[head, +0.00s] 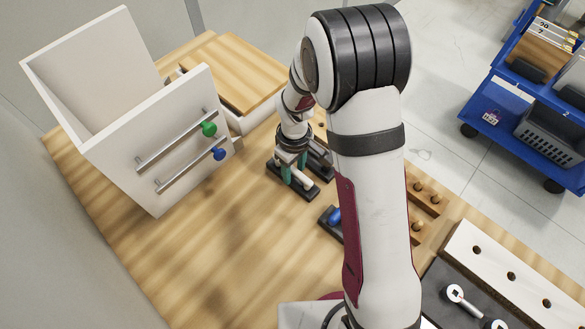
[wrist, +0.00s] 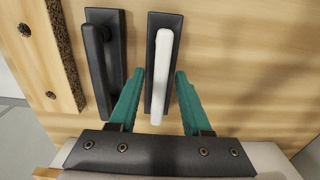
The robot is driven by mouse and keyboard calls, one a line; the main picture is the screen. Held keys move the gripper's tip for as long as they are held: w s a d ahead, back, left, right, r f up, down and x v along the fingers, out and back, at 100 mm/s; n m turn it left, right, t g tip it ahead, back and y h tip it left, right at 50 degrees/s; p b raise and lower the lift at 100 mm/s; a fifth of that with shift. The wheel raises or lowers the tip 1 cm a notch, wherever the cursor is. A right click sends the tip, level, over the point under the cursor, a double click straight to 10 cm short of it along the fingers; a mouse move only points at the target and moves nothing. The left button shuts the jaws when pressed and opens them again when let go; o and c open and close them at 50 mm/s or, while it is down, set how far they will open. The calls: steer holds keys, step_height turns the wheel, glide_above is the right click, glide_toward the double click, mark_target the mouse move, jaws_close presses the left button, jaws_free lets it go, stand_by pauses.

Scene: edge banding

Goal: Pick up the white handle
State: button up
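The white handle (wrist: 160,75) is a long lever on a black backplate (wrist: 170,22), lying on the wooden table. In the wrist view my gripper (wrist: 159,72) has its two teal fingers apart, one on each side of the white handle, with a gap on both sides. It is open and holds nothing. In the head view my gripper (head: 293,173) is low over the same black plate (head: 290,191), and the fingers hide part of the handle. I cannot tell exactly how far down the fingertips reach.
A black handle (wrist: 98,60) on a black plate lies close left of the white one in the wrist view. A white drawer box (head: 150,120) with bar handles and green and blue knobs stands left. Wooden blocks (head: 425,195) lie right. The table's front left is clear.

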mark_target(296, 170)
jaws_close()
steer(key=r, duration=0.4)
steer(key=shift+d+r, duration=0.25)
steer(key=shift+r, duration=0.05)
steer(key=s+d+r, duration=0.3)
steer(key=d+r, duration=0.3)
steer(key=d, duration=0.4)
steer(key=shift+s+d+r, duration=0.2)
steer(key=shift+s+d, duration=0.1)
